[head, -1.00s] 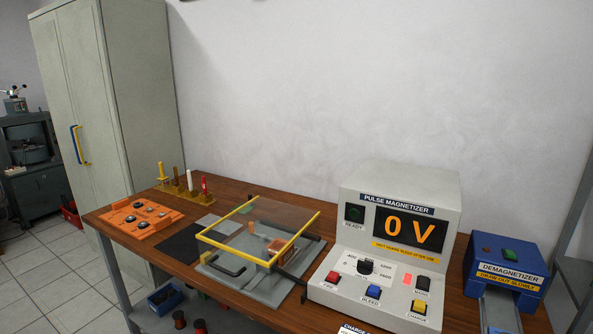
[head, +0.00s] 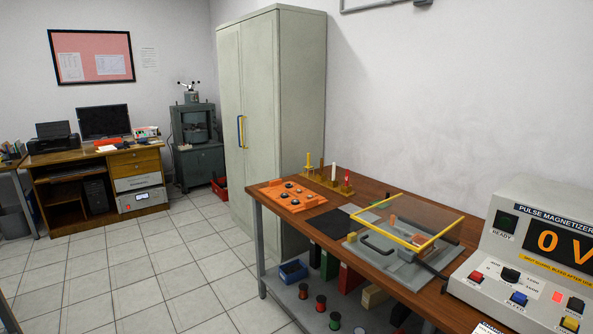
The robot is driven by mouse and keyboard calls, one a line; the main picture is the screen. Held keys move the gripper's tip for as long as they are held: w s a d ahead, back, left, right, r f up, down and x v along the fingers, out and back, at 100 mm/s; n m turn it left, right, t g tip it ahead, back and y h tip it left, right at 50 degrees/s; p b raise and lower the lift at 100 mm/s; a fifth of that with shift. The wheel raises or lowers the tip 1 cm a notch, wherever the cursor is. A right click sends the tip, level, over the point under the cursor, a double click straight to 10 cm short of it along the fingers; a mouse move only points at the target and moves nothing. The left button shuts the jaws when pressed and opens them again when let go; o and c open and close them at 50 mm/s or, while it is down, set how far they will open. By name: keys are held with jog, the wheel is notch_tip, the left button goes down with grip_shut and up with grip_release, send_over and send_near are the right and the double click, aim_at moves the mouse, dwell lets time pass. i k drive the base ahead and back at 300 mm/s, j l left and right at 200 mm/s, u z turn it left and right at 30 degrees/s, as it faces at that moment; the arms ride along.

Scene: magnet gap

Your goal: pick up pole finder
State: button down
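A wooden rack (head: 326,183) stands at the far left part of the workbench, near the wall. Several upright tools stand in it: a yellow one (head: 308,160), a thin brown one (head: 322,169), a white one (head: 334,171) and a red one (head: 347,178). They are small in the head view, and I cannot tell which of them is the pole finder. My gripper is not in view.
On the bench (head: 374,191) are an orange tray (head: 286,201), a black mat (head: 331,222), a yellow-framed clear guard (head: 408,238) over a grey fixture, and the pulse magnetizer (head: 545,235). A tall cabinet (head: 285,110) stands beyond. Tiled floor (head: 150,270) is open to the left.

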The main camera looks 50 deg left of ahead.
aim_at(309, 167)
jog(key=l+u, duration=0.15)
jog(key=u, duration=1.5)
jog(key=i+l+u, duration=0.4)
jog(key=l, duration=0.25)
jog(key=k, duration=0.4)
jog(key=k+z, duration=0.1)
jog(key=z, duration=1.25)
jog(key=i+j+z, duration=0.15)
jog(key=z, duration=0.25)
jog(key=i+j+z, duration=0.1)
jog(key=j+z, duration=0.25)
jog(key=k+u, duration=0.25)
jog(key=k+j+u, duration=0.3)
jog(key=l+u, duration=0.2)
jog(key=u, duration=0.2)
jog(key=l+u, duration=0.5)
jog(key=u, duration=0.25)
jog(key=l+u, duration=0.2)
jog(key=u, duration=0.2)
